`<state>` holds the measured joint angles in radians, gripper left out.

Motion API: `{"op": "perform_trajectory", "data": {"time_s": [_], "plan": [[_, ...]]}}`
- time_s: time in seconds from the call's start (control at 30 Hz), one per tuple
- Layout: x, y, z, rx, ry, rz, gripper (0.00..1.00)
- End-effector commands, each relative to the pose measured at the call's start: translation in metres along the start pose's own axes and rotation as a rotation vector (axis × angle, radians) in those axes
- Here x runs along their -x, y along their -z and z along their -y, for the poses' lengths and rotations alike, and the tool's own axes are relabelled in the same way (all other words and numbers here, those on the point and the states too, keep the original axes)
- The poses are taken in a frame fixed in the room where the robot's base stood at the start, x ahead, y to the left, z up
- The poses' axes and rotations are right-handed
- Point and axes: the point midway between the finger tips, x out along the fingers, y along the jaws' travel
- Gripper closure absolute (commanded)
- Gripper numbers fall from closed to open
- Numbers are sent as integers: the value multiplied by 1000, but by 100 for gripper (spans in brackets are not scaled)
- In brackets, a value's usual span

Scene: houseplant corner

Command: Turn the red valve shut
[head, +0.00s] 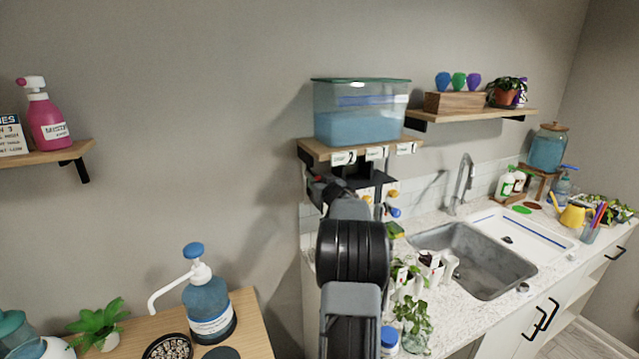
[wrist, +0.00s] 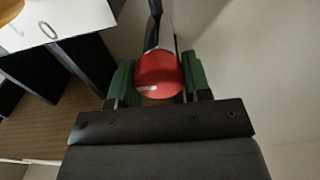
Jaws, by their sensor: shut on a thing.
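The red valve (wrist: 159,75) shows in the wrist view as a round red knob with a short white mark at its lower left. My gripper (wrist: 160,82) has its green fingers on either side of the knob and is shut on it. In the head view a small bit of the red valve (head: 311,178) shows under the left part of the tank shelf. My arm hides the rest of it and most of my gripper there. How far the valve is turned cannot be told.
A tank of blue water (head: 360,128) stands on a wall shelf (head: 318,150) with numbered labels. An orange valve (head: 393,193) and a blue valve (head: 394,212) sit right of my arm. Potted plants (head: 414,318) and a sink (head: 475,262) are on the counter.

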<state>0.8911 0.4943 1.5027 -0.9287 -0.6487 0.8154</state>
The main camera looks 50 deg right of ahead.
Motion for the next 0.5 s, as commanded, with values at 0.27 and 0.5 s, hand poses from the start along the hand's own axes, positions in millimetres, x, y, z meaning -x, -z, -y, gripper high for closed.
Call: {"op": "perform_trajectory", "data": {"time_s": [0.27, 0.5], "plan": [[0, -1, 0, 87, 1, -1, 79], [0, -2, 1, 283, 0, -2, 79]]}}
